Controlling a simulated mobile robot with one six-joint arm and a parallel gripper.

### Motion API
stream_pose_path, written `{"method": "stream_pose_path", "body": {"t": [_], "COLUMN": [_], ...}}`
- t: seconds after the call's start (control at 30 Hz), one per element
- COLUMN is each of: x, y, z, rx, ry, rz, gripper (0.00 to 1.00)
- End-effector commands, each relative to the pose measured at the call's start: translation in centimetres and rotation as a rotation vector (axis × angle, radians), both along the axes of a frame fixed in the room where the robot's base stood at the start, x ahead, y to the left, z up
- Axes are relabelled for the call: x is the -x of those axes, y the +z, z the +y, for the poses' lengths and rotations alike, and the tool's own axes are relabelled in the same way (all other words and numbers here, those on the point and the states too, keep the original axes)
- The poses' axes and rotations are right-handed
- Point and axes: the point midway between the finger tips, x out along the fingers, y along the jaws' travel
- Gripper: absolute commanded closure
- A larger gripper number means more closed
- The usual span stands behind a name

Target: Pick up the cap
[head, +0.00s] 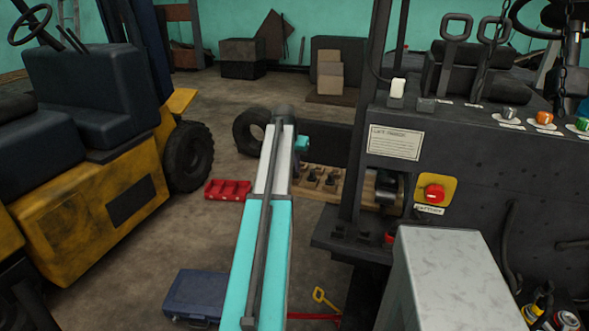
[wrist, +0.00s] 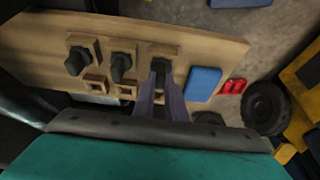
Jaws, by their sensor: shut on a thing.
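In the wrist view, my gripper (wrist: 161,88) reaches down to a pale wooden board (wrist: 215,53) with its fingers close together. They are shut on a small dark piece (wrist: 160,65), which looks like the cap, at the rightmost wooden block in the row. The fingers hide part of it, and I cannot tell whether it is clear of the block. Two similar dark pieces stand to its left, one in the middle (wrist: 121,66) and one farther left (wrist: 77,61). In the head view, my arm hides most of the gripper beside the board (head: 345,184).
The board sits beside the forklift's dark body (head: 510,150), with a red button (head: 433,193) on its side. A red tray (head: 228,189) and a blue case (head: 195,296) lie on the floor.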

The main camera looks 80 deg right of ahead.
Motion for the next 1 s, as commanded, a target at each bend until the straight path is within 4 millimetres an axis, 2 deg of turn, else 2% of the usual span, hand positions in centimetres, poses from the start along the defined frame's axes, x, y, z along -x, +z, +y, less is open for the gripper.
{"method": "stream_pose_path", "body": {"t": [0.27,0.57,1.0], "x": [0.0,0.0,3.1], "y": [1.2,3.6,3.7], "z": [-0.1,-0.1,4.6], "rx": [0.002,0.002,0.002], "ry": [0.000,0.000,-0.001], "rz": [-0.001,-0.001,0.001], "gripper": [1.00,1.00,1.00]}}
